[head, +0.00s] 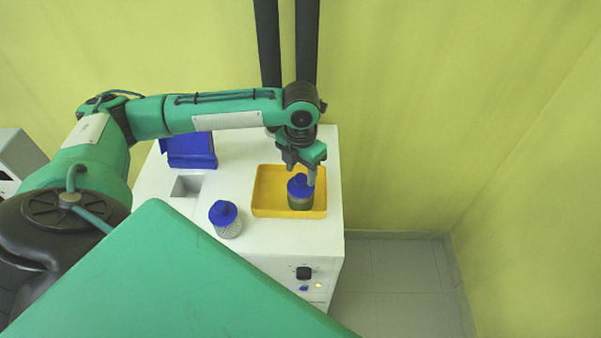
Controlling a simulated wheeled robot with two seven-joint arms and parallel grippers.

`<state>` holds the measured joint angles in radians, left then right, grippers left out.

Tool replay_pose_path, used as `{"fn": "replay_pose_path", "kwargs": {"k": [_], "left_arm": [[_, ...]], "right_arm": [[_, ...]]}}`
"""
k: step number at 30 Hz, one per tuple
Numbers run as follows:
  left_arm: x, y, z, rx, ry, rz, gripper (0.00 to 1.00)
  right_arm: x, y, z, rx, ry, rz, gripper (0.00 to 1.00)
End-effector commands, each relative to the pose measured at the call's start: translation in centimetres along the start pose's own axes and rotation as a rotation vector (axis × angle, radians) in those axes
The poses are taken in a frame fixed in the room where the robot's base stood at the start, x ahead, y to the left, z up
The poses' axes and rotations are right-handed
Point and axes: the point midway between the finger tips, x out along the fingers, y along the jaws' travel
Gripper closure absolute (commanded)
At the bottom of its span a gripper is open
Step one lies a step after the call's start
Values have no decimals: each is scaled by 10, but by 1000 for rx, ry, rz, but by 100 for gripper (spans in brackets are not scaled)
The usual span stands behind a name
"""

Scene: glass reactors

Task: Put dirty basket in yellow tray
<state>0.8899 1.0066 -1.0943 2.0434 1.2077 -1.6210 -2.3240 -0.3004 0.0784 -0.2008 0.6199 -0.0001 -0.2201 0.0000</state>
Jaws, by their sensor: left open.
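The yellow tray (262,207) lies on the right part of the white machine's top. A basket with a blue top and a murky green body (300,200), which looks like the dirty one, stands upright inside the tray, toward its right side. My left gripper (311,180) points down right at this basket's blue top, with its jaws open. One finger overlaps the top's right edge in the picture; I cannot tell if it touches. A second basket (226,220) with a blue top and a pale mesh body stands on the white surface left of the tray. My right gripper is not in view.
The white machine (270,237) has a square opening (187,186) left of the tray and a dark knob (304,272) on its front. A blue block-like part (190,150) stands at its back left. Grey floor (390,290) is clear at right.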

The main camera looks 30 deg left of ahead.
Motion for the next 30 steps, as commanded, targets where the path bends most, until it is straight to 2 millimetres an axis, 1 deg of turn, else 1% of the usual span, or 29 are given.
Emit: {"fn": "replay_pose_path", "kwargs": {"k": [1,9,12,15,18,21,30], "left_arm": [[-7,0,1,0,-4,1,49],[-66,0,1,1,-5,-1,49],[-83,0,1,1,-4,0,49],[-96,0,1,1,-2,-1,49],[-104,0,0,1,-1,-1,49],[-107,0,0,1,0,-1,49],[-107,0,0,0,0,-1,49]], "right_arm": [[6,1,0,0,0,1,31],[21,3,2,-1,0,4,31],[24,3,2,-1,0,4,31],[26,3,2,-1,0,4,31],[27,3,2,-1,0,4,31],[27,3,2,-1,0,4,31],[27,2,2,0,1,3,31]]}}
